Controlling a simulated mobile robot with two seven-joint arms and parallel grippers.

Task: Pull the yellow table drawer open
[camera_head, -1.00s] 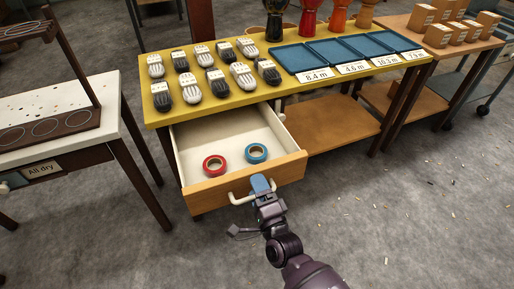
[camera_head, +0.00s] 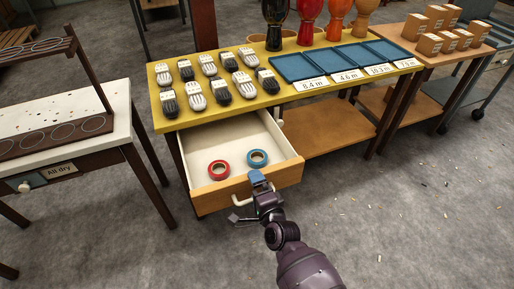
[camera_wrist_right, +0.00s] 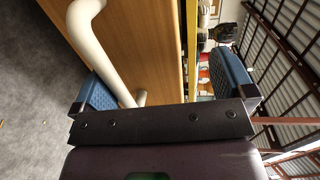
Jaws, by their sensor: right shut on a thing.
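The yellow table (camera_head: 300,97) has its drawer (camera_head: 235,150) pulled well out, with the pale interior showing. A red tape roll (camera_head: 218,170) and a blue tape roll (camera_head: 257,158) lie inside it near the front. My right gripper (camera_head: 257,180) is at the wooden drawer front (camera_head: 285,175), shut at the white handle (camera_head: 240,196). In the right wrist view the handle (camera_wrist_right: 110,55) and the drawer front (camera_wrist_right: 155,45) lie between the blue fingers (camera_wrist_right: 165,88); exact contact is hard to tell. My left gripper is not in view.
A speckled table (camera_head: 110,120) stands left. Floor is open in front, with small scraps at right.

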